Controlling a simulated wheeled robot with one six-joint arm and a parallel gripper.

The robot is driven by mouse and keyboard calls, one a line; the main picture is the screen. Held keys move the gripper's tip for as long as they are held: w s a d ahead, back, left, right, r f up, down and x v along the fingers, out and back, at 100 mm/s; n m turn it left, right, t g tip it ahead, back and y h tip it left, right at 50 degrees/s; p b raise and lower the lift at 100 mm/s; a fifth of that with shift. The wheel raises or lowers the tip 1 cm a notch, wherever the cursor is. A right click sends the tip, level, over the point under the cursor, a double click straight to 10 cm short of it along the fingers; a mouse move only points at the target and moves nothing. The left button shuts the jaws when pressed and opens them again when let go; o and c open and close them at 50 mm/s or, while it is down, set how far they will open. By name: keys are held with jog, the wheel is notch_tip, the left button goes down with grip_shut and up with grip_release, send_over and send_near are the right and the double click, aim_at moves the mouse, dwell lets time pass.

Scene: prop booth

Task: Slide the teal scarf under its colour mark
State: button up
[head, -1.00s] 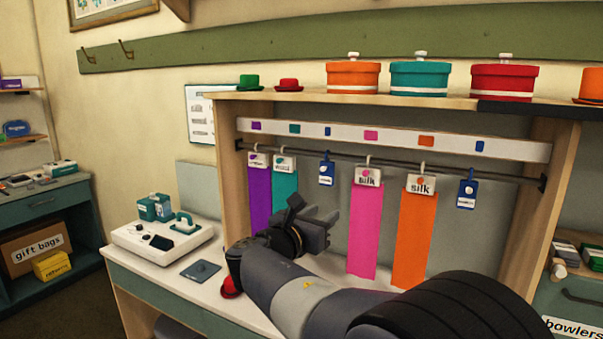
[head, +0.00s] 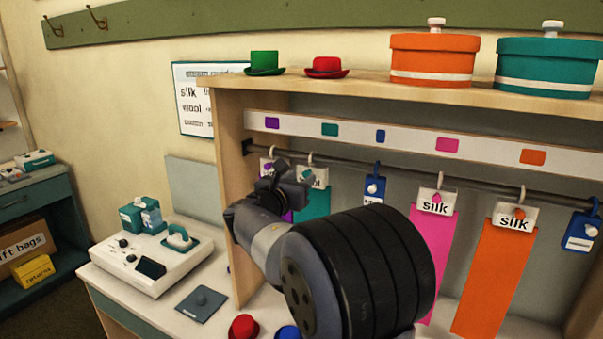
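The teal scarf (head: 314,203) hangs by a hook from the dark rail, with a white tag above it. The teal mark (head: 329,130) is on the white strip above, and the scarf's hook sits a little left of it. My gripper (head: 286,180) is by the tags of the purple and teal scarves, overlapping both in the picture. I cannot tell whether it touches either, or how its fingers stand. My arm hides the lower part of the teal scarf.
The purple scarf (head: 288,216) hangs close on the left, mostly hidden. A blue tag (head: 373,190), the pink scarf (head: 431,245) and the orange scarf (head: 492,270) hang to the right on the rail (head: 465,183). The booth's wooden side (head: 232,180) stands close left.

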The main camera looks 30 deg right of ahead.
jog(key=shift+x, duration=0.9)
jog(key=shift+c, duration=0.2)
grip_shut()
